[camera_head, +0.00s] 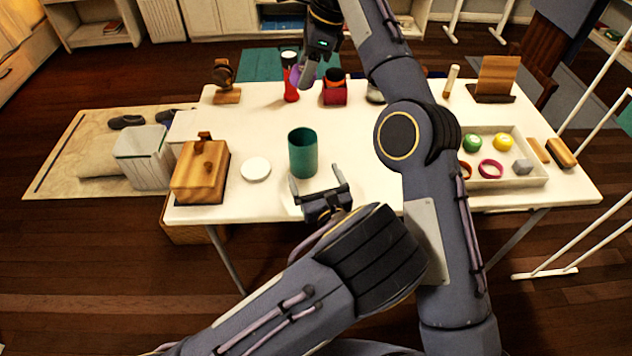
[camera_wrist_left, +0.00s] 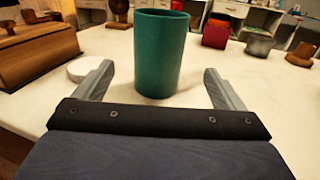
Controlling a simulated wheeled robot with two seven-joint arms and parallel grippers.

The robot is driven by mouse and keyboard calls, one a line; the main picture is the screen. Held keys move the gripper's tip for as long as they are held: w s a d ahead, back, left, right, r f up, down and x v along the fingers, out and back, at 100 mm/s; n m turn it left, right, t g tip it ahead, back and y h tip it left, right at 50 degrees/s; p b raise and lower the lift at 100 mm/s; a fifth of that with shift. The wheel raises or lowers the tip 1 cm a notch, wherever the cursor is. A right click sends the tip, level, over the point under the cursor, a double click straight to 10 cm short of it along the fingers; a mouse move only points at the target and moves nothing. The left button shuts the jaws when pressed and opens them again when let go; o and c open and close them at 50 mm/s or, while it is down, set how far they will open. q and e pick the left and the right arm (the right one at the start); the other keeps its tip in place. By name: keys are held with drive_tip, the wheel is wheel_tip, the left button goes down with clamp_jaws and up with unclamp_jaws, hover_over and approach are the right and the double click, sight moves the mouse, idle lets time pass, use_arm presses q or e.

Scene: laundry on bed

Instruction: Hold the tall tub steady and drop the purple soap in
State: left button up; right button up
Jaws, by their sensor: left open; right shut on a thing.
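The tall teal tub (camera_head: 302,155) stands upright on the white table, near its front edge. It also shows in the left wrist view (camera_wrist_left: 161,55), centred between the fingers. My left gripper (camera_head: 317,183) is open just in front of the tub, its two fingers (camera_wrist_left: 158,70) pointing toward it; neither finger visibly touches it. My right gripper (camera_head: 308,72) is at the back of the table, shut on the purple soap (camera_head: 297,76), which is partly hidden by the fingers. The tub's inside is only partly visible.
A white round lid (camera_head: 255,169) and a wooden box (camera_head: 200,172) are left of the tub. A red bottle (camera_head: 291,88) and red box (camera_head: 334,95) stand behind. A tray (camera_head: 530,180) of small items is at right. My right arm crosses the table between tub and tray.

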sight(299, 142)
use_arm(q)
drive_tip(key=x, duration=1)
drive_tip(key=shift+w+a, duration=0.15)
drive_tip(key=shift+c, duration=0.3)
drive_tip(key=c, duration=1)
